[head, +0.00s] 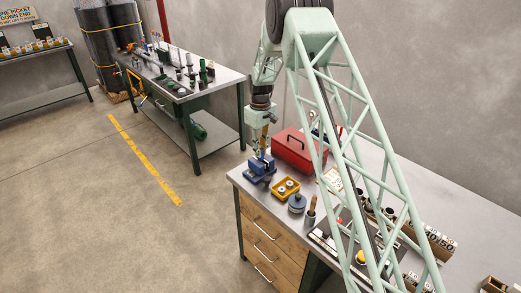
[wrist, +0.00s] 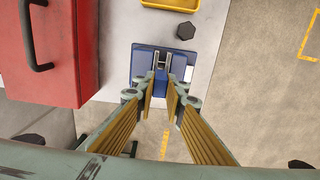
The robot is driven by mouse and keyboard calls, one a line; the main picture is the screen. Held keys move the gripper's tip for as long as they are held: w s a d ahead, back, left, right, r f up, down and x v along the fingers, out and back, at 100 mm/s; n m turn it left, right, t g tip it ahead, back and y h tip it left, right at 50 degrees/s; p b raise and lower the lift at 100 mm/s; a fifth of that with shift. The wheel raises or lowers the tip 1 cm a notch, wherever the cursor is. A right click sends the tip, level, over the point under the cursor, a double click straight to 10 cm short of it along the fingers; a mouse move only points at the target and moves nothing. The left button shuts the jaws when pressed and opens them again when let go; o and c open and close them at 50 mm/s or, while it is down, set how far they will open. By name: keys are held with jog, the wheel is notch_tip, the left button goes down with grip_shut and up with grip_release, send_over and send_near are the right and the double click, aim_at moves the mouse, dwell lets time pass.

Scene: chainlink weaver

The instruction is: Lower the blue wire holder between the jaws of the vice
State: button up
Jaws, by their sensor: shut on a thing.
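The blue vice (head: 257,178) stands at the near left corner of the bench. In the wrist view the vice (wrist: 140,64) lies just beyond my fingertips, with its bright metal jaws showing. My gripper (head: 262,150) points down right above the vice; its yellow-padded fingers (wrist: 160,92) also show in the wrist view. They are shut on the small blue wire holder (wrist: 160,84), which sits upright between the tips. The holder appears in line with the jaw gap. Its lower end blends with the blue vice, so I cannot tell how far it reaches between the jaws.
A red toolbox (head: 297,150) stands close behind the vice. A yellow tray (head: 286,190) with round parts and a dark blue-grey pot (head: 297,203) stand to the right. A dark knob (wrist: 186,31) lies near the vice. Another bench (head: 205,88) stands at the back.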

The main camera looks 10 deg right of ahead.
dwell(0.4)
jog(key=o, duration=0.9)
jog(key=shift+r, duration=0.2)
jog(key=shift+r, duration=5.85)
jog(key=shift+r, duration=0.1)
